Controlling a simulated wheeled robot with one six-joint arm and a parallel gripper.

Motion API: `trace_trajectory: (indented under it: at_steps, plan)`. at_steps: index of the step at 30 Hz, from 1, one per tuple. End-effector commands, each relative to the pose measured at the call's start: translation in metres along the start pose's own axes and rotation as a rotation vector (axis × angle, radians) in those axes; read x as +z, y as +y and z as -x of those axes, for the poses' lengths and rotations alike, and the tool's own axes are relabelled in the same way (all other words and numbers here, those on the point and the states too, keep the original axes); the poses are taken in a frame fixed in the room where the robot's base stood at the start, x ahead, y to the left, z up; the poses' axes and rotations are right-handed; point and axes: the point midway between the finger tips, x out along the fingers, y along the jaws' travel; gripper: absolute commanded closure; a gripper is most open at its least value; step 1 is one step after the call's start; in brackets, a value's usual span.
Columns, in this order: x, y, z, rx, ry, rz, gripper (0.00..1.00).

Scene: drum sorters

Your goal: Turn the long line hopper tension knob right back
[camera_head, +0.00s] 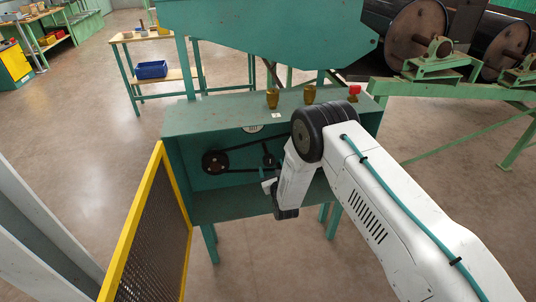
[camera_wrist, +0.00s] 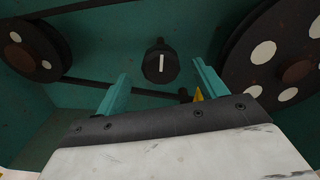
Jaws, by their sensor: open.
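The tension knob (camera_wrist: 160,64) is a black round knob with a white pointer line. It sits on the green back wall inside the machine's housing, and the line stands nearly upright in the wrist view. My gripper (camera_wrist: 161,72) is open, its two teal fingers apart to the left and right of the knob's line in the picture. The knob appears beyond the fingertips, and I cannot tell any contact. In the head view my arm reaches into the open green housing (camera_head: 200,120) below the hopper (camera_head: 265,30). I cannot make out the knob there.
A large holed pulley (camera_wrist: 285,60) is close on the right, a smaller pulley (camera_wrist: 30,50) on the left, with a belt. A yellow-framed mesh guard (camera_head: 150,215) stands open at the left. Brass fittings (camera_head: 310,93) and a red button (camera_head: 354,90) are on the housing top.

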Motion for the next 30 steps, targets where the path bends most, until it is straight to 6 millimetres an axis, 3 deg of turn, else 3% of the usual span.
trace_trajectory:
  at_steps: [5, 17, 28, 30]
  plan:
    - [-0.004, 0.001, -0.011, -0.005, -0.015, -0.023, 0.29]
    - [-0.002, 0.001, -0.069, -0.004, -0.014, -0.02, 0.29]
    - [-0.002, 0.002, -0.076, -0.002, -0.012, -0.019, 0.29]
    - [-0.002, 0.002, -0.076, -0.002, -0.012, -0.019, 0.46]
